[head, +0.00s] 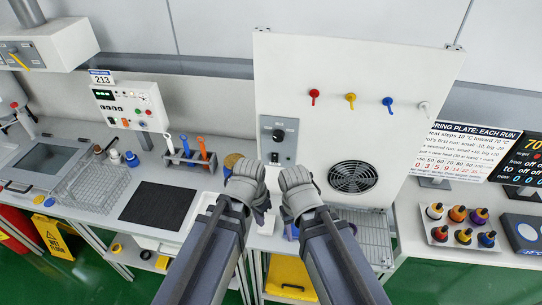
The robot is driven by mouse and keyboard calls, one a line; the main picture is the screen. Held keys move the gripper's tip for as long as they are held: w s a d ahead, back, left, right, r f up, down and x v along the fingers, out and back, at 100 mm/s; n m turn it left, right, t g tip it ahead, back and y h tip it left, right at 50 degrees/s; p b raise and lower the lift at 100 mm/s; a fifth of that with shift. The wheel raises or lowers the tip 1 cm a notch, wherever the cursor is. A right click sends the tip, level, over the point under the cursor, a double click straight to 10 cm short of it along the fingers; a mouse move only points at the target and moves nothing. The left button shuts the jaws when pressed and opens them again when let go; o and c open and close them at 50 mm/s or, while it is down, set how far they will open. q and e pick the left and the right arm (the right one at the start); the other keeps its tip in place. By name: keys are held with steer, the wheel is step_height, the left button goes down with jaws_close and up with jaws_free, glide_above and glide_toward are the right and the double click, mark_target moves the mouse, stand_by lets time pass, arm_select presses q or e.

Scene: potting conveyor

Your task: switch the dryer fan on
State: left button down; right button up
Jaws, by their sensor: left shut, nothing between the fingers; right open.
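A round black fan grille (353,177) is set low in a tall white panel (345,125) in front of me. A grey control plate (270,139) with a dark round knob (278,135) is on the panel's left side. A small control under the knob is too small to read. My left gripper (247,165) is shut and empty, below and left of the control plate. My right gripper (295,177) is open and empty, just below and right of the plate. Whether either gripper touches the panel cannot be told.
Red, yellow, blue and white valve handles (350,98) stick out of the panel's upper part. A rack with coloured tools (190,155) and a black mat (158,204) are left. A wire shelf (362,232) lies below the fan. A tray of coloured bottles (440,236) stands right.

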mark_target(275, 158)
arm_select(q)
steer(key=w+a+r+m+t+h+p, duration=0.2)
steer(key=w+r+m+t+h+p, duration=0.2)
steer(key=w+r+m+p, duration=0.3)
steer(key=w+r+m, duration=0.3)
steer(key=w+r, duration=0.2)
steer(key=shift+r+m+p, duration=0.3)
steer(key=shift+r, duration=0.05)
arm_select(e)
step_height(275, 158, up, 9)
steer(key=shift+f, duration=0.15)
arm_select(q)
steer(key=shift+f, duration=0.15)
arm_select(e)
steer(key=shift+f, duration=0.15)
arm_select(q)
steer(key=w+d+f+b, duration=0.1)
steer(key=w+f+b, duration=0.1)
steer(key=b, duration=0.1)
steer(key=w+d+f+b, duration=0.2)
steer(key=w+f, duration=0.1)
steer(key=w+d+f+b, duration=0.1)
steer(key=w+f+b, duration=0.1)
steer(key=f+b, duration=0.1)
steer(key=shift+w+d+f+b, duration=0.2)
steer(key=shift+w+d+b, duration=0.05)
steer(key=shift+w+b, duration=0.15)
arm_select(e)
step_height(275, 158, down, 8)
steer(key=shift+f, duration=0.2)
